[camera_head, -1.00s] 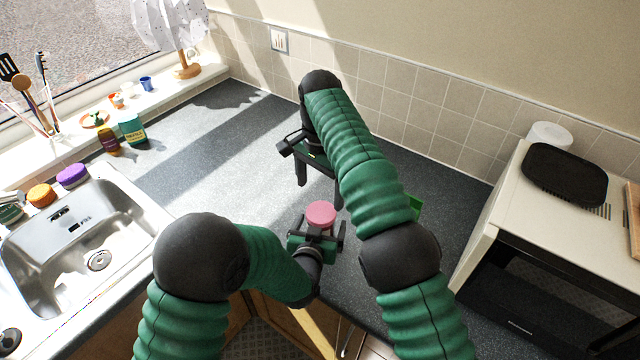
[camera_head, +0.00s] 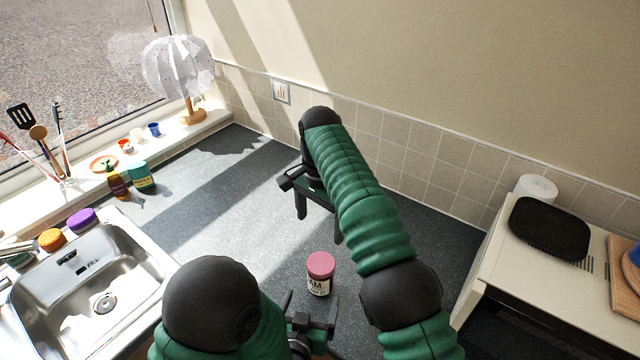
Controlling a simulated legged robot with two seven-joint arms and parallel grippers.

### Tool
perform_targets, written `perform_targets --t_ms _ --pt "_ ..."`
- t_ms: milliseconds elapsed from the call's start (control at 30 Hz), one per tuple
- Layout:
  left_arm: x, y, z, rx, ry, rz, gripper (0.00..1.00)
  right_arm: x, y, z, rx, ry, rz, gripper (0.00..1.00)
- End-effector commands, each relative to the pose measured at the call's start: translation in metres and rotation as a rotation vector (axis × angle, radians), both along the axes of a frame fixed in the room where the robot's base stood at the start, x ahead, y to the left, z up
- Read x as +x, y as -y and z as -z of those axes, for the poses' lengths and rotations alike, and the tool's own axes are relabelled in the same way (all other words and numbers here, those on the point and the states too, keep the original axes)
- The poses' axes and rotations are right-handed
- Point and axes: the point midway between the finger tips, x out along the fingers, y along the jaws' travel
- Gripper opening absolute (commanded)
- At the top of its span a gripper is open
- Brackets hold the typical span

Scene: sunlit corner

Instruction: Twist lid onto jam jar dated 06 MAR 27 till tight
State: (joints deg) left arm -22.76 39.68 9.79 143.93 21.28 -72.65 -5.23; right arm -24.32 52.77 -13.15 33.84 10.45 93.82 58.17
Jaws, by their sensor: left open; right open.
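The jam jar (camera_head: 319,286) stands upright on the dark counter (camera_head: 258,248), with a pink lid (camera_head: 320,264) on top. Its label reads "AM" with smaller print below that is too small to read fully. How tight the lid sits cannot be told. My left gripper (camera_head: 308,308) is open, just below the jar in the picture and apart from it. My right gripper (camera_head: 318,227) is open and empty, its fingers pointing down above the counter, behind the jar and higher in the picture.
A steel sink (camera_head: 92,285) lies at left, with an orange lid (camera_head: 52,239) and a purple lid (camera_head: 81,218) on its back edge. Bottles (camera_head: 140,175) stand near the windowsill. A cream appliance (camera_head: 535,275) stands at right. The middle counter is clear.

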Motion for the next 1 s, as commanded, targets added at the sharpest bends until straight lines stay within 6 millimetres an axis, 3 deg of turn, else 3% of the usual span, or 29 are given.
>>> perform_targets --t_ms 33,167,400,867,1000 --pt "-0.005 -0.001 -0.013 0.002 -0.008 0.000 0.90 0.000 0.000 -0.027 0.000 0.000 0.000 0.91" --pt "-0.015 -0.003 -0.014 0.000 -0.006 0.006 0.90 0.000 0.000 -0.053 0.000 0.000 0.000 0.91" --pt "-0.038 -0.007 -0.015 -0.003 -0.002 0.005 0.90 0.000 0.000 -0.055 0.000 0.000 0.000 0.91" --pt "-0.039 -0.008 -0.015 -0.003 -0.001 0.005 0.90 0.000 0.000 -0.055 0.000 0.000 0.000 0.91" --pt "-0.033 -0.013 -0.012 -0.007 -0.041 -0.005 0.90 0.002 0.016 -0.049 0.009 0.008 -0.012 0.91"
